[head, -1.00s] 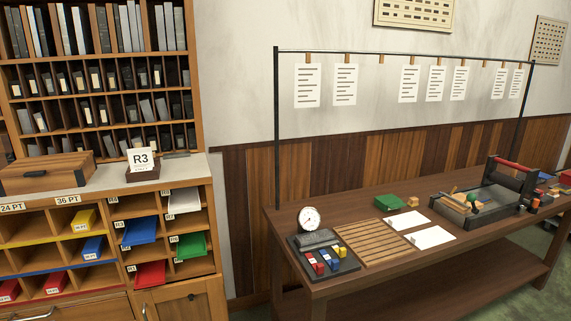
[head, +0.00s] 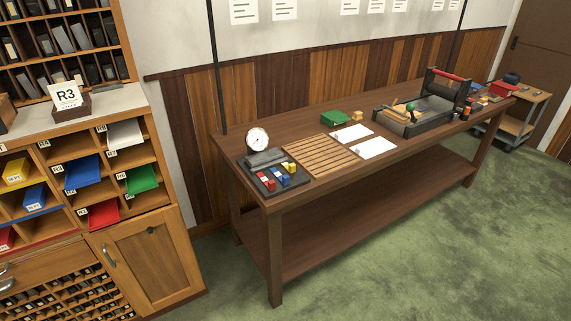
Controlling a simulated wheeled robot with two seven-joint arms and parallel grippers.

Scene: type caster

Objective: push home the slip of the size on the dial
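The dial (head: 257,138) is a small white round face on the left end of the long table; its reading is too small to make out. Coloured slips stick out of the cabinet's pigeonholes at the left. In the right-hand block are a blue slip (head: 82,174), a white slip (head: 125,133), a green slip (head: 141,179) and a red slip (head: 103,213). Further left are a yellow slip (head: 15,171), another blue slip (head: 34,197) and another red slip (head: 5,239), partly cut off. Size labels are mostly unreadable. Neither gripper is in view.
A card reading R3 (head: 66,95) stands on the cabinet's counter (head: 105,121). The long table (head: 300,189) holds a slatted board (head: 320,156), white sheets, a green box (head: 334,118) and a press (head: 430,105). A cart (head: 515,125) stands behind right. Green floor in front is clear.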

